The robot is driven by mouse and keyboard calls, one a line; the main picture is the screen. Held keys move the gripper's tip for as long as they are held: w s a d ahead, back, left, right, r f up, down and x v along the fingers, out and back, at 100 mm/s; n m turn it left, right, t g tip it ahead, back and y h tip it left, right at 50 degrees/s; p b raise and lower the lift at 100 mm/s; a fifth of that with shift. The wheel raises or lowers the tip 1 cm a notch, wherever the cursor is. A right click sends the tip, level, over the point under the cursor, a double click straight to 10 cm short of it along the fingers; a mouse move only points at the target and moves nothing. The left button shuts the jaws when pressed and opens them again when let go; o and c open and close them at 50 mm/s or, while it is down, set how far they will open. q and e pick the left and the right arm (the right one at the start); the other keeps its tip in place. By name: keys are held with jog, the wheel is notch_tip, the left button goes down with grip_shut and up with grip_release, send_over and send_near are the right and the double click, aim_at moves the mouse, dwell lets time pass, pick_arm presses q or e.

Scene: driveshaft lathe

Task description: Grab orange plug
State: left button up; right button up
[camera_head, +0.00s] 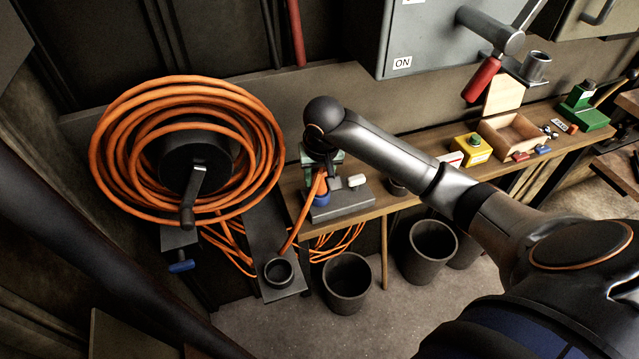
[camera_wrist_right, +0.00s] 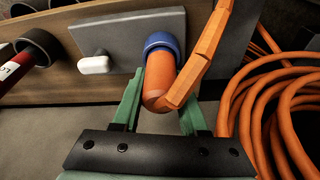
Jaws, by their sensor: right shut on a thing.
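The orange plug (camera_wrist_right: 160,82) sits between the green fingers of my right gripper (camera_wrist_right: 160,105) in the right wrist view. The gripper is shut on it. The plug's far end meets a blue socket ring (camera_wrist_right: 161,42) on a grey block (camera_wrist_right: 215,35), and an orange cable bends up and right from the plug. In the head view my right gripper (camera_head: 323,168) is above the block (camera_head: 343,203) at the left end of the bench, partly hidden by my arm. The blue ring (camera_head: 322,198) shows just below. My left gripper is not in view.
A large orange cable reel (camera_head: 262,150) hangs on the wall to the left, with loose cable below. A white button (camera_head: 357,180) is on the block. A yellow button box (camera_head: 473,149) and an open wooden box (camera_head: 512,135) stand farther right. Dark bins (camera_head: 347,285) stand on the floor.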

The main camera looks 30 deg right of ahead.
grip_shut()
jog(key=shift+r, duration=0.1)
